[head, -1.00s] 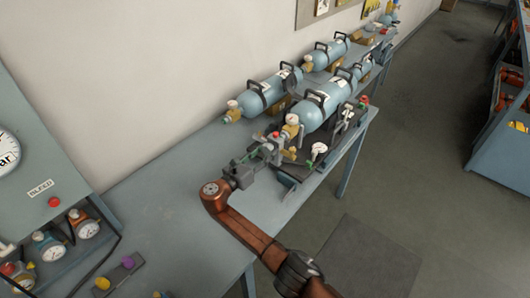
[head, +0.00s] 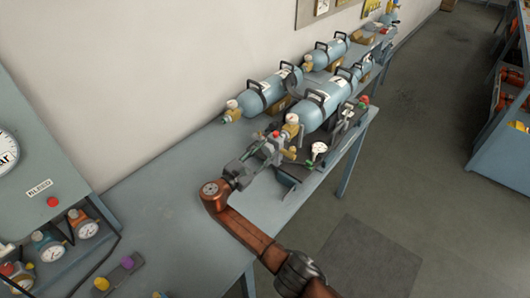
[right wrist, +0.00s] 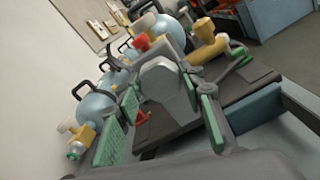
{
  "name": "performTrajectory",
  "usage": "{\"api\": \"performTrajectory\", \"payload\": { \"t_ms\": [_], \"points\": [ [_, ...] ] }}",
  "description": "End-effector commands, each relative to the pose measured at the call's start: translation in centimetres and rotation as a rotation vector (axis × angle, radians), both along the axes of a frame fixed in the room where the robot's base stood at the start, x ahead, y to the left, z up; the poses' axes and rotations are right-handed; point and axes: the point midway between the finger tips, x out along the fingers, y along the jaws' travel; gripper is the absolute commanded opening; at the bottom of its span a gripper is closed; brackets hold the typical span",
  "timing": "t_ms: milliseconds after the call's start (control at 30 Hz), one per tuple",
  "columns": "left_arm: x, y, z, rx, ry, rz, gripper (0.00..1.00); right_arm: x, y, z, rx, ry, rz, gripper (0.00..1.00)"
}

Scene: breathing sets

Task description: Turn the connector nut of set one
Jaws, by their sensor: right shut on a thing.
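The front breathing set has a pale blue cylinder (head: 322,103) with black handles and a brass valve (head: 291,126), lying on the bench; its number is too small to read surely. My right gripper (head: 273,146) is at the valve end of this set. A red knob (right wrist: 140,42) and brass fittings (right wrist: 207,45) are just beyond. The fingers partly hide the nut in the head view. My left gripper is out of view.
A second blue cylinder (head: 270,92) lies behind, nearer the wall, with more sets farther along. A white gauge (head: 319,148) sits beside the front set. A panel (head: 35,165) with gauges stands at the left. The bench (head: 160,185) between is largely clear.

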Motion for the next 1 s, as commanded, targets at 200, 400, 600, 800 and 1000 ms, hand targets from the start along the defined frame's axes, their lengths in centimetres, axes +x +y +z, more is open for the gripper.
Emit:
{"api": "performTrajectory", "payload": {
  "t_ms": [200, 400, 600, 800, 1000],
  "points": [
    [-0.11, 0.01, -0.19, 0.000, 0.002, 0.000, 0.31, 0.01, 0.04, -0.02, 0.061, -0.045, 0.001, 0.12],
    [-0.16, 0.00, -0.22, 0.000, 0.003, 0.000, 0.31, 0.01, 0.03, 0.00, 0.081, -0.059, 0.001, 0.12],
    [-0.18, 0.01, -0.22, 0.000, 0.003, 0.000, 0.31, 0.01, 0.03, 0.02, 0.082, -0.060, 0.001, 0.12],
    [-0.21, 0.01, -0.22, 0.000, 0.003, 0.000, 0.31, 0.01, 0.02, 0.02, 0.081, -0.059, 0.001, 0.41],
    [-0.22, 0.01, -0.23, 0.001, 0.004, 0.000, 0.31, 0.01, 0.00, 0.01, 0.081, -0.059, 0.000, 0.54]
  ]
}}
